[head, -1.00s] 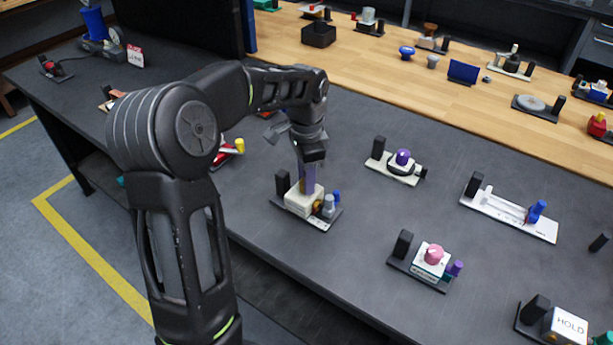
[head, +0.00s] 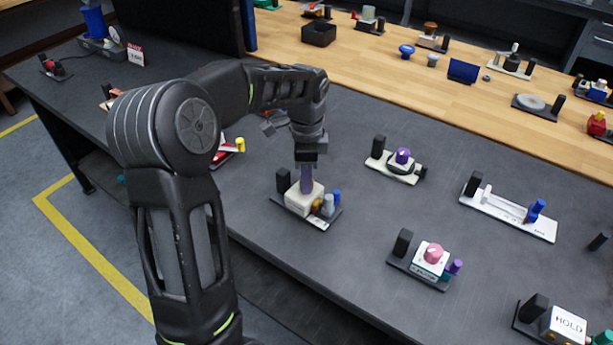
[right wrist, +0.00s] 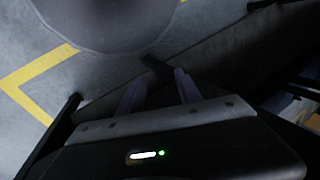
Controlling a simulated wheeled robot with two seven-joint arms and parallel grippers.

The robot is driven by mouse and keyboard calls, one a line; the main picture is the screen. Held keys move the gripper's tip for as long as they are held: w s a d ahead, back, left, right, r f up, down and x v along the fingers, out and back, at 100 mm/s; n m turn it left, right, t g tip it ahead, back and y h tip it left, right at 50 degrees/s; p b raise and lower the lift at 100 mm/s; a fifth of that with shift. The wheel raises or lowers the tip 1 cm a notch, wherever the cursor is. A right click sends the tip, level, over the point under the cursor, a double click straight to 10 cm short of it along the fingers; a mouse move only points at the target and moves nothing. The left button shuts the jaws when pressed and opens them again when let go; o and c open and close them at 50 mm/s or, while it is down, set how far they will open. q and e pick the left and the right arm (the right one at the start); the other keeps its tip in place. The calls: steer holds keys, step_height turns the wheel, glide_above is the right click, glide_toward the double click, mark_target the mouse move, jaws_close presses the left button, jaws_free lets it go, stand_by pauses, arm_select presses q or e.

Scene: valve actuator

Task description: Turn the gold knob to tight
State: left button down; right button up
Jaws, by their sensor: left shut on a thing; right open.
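A cream block device (head: 297,203) on a dark base stands near the table's front edge in the head view. My left gripper (head: 306,186) points straight down onto its top, its purple fingers close together and shut on the gold knob. The fingers hide the knob, so I cannot read its angle or any tight mark.
A device with a purple knob (head: 403,156) stands to the right, and one with a pink knob (head: 433,253) nearer the front. A white slider plate (head: 507,216) lies further right. Bare dark tabletop (head: 360,225) lies between them.

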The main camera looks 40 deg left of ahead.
arm_select(q)
steer(key=c, duration=1.1)
jaws_free()
steer(key=shift+o, duration=0.2)
steer(key=shift+r, duration=0.1)
step_height(320, 180, up, 8)
steer(key=shift+f+b, duration=0.15)
steer(key=shift+b, duration=0.25)
steer(key=shift+f, duration=0.1)
